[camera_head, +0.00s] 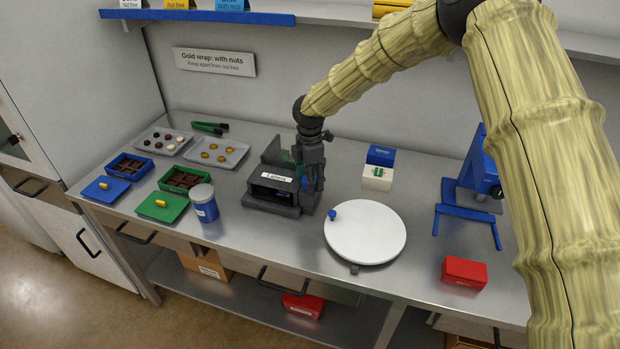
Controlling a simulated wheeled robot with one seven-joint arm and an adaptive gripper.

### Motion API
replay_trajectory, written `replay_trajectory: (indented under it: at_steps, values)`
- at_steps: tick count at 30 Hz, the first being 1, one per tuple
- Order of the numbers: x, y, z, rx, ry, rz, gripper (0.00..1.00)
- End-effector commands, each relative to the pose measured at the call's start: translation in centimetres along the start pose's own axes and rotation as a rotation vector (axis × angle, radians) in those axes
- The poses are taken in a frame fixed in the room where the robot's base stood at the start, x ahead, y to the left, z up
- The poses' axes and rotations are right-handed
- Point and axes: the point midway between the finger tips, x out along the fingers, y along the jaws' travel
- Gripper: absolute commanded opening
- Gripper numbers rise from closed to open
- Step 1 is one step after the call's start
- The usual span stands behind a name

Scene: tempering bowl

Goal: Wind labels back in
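A dark label machine (257,202) with a white "Labels" plate stands on the steel worktop, a little left of the middle. Its front has a dark opening. My gripper (318,188) points down at the machine's right side, close against it in the picture. I cannot tell whether it touches the machine. Its fingers are small, dark and partly merged with the machine behind them, so I cannot see whether they are open or hold anything. No loose label strip can be made out. Any winding knob on that side is hidden or too small to tell.
A white turntable (366,234) with a blue knob stands right of the machine. Chocolate trays (216,152) lie further left. A blue stand (471,193) and red box (464,272) are at the right. A shelf (200,17) hangs above.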

Motion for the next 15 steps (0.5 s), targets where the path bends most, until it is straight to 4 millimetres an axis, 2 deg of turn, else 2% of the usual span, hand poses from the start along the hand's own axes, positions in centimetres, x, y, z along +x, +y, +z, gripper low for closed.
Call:
replay_trajectory:
  at_steps: [8, 15]
  values:
    - [-0.4, 0.0, 0.0, 0.0, 0.0, 0.001, 0.63]
    - [-3.6, 0.1, 0.0, 0.0, -0.001, 0.003, 0.63]
